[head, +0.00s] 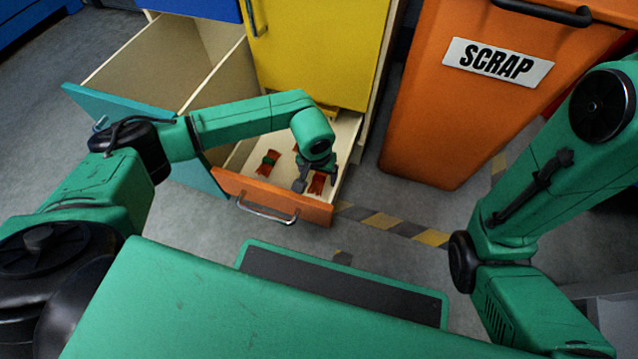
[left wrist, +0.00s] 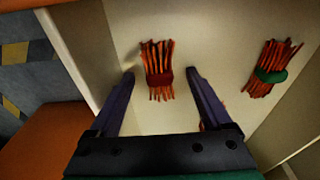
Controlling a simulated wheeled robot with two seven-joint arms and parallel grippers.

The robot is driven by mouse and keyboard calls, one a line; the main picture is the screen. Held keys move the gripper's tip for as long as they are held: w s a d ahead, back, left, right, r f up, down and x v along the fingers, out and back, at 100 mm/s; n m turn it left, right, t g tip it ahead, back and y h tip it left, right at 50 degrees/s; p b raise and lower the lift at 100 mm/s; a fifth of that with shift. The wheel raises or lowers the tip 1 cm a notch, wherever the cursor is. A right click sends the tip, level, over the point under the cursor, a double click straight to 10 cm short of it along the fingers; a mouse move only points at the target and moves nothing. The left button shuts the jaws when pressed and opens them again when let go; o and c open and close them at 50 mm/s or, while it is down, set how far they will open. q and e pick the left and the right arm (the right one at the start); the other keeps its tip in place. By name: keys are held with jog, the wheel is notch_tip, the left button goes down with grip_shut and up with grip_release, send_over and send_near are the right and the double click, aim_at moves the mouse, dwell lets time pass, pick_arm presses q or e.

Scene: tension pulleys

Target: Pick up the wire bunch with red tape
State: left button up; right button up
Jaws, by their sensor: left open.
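The wire bunch with red tape (left wrist: 159,80) lies on the pale drawer floor in the left wrist view, its orange-red strands bound by a dark red band. In the head view it appears as the bunch (head: 318,184) beside my left gripper (head: 316,178), partly covered by it. The left gripper is open, pointing down into the drawer. In the left wrist view its fingers (left wrist: 160,76) stand on either side of the red-taped bunch, with gaps showing. A bunch with green tape (left wrist: 271,74) lies to the right, also seen in the head view (head: 268,162). My right gripper is out of view.
The open drawer has an orange front (head: 285,203) and pale side walls close around the gripper. A larger teal drawer (head: 140,110) stands open at left. A yellow cabinet front (head: 315,55) is above, and an orange SCRAP bin (head: 430,120) stands right.

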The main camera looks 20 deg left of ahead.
pick_arm(q)
jog(key=shift+r, duration=0.1)
grip_shut()
jog(key=shift+r, duration=0.1)
